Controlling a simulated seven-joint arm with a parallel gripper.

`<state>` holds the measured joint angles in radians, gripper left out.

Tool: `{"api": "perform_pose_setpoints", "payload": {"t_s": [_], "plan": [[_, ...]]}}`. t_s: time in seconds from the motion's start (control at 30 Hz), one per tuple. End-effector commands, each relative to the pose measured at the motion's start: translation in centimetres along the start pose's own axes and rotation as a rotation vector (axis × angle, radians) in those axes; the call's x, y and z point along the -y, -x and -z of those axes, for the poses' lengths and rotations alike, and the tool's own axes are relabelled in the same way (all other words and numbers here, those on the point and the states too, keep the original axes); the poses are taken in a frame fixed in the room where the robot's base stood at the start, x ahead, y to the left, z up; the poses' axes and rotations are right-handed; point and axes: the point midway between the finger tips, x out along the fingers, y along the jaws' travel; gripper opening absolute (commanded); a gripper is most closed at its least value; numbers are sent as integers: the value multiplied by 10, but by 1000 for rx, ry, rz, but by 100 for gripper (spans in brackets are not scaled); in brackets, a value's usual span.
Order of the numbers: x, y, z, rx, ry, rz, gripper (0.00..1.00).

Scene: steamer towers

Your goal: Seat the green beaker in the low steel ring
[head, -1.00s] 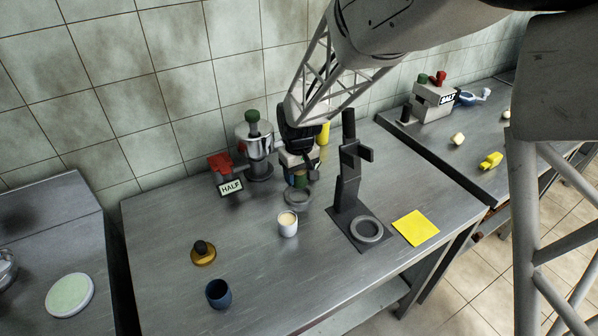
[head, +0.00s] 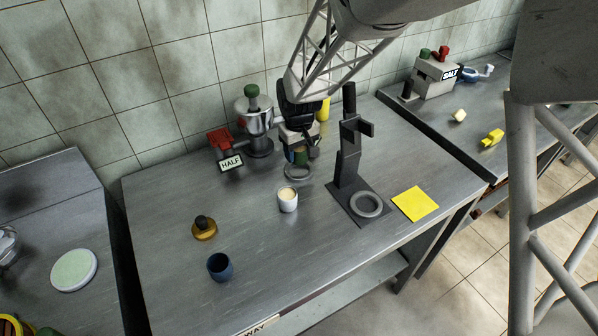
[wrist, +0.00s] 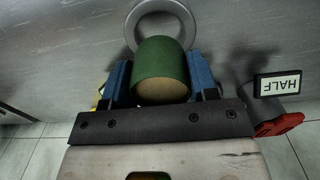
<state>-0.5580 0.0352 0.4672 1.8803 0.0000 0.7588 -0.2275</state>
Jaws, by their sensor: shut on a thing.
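The green beaker (wrist: 160,62) is between my gripper's blue fingers (wrist: 160,82) in the wrist view, and the gripper is shut on it. In the head view the green beaker (head: 301,158) shows small under my gripper (head: 301,150), mostly hidden by it. A grey steel ring (head: 291,177) lies low on the table just below and in front of the beaker. The ring (wrist: 131,26) also shows beyond the beaker in the wrist view, partly covered by it. I cannot tell whether the beaker touches the ring.
A dark stand (head: 349,160) with another grey ring (head: 366,204) at its foot stands right. The HALF sign (head: 231,163) and steel pot (head: 258,122) stand behind left.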

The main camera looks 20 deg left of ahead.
Motion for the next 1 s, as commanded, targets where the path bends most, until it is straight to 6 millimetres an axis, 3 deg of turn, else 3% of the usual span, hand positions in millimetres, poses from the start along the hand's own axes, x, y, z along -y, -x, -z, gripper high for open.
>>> {"api": "perform_pose_setpoints", "payload": {"t_s": [1.0], "plan": [[0,-28,0,0,0,0,6]]}}
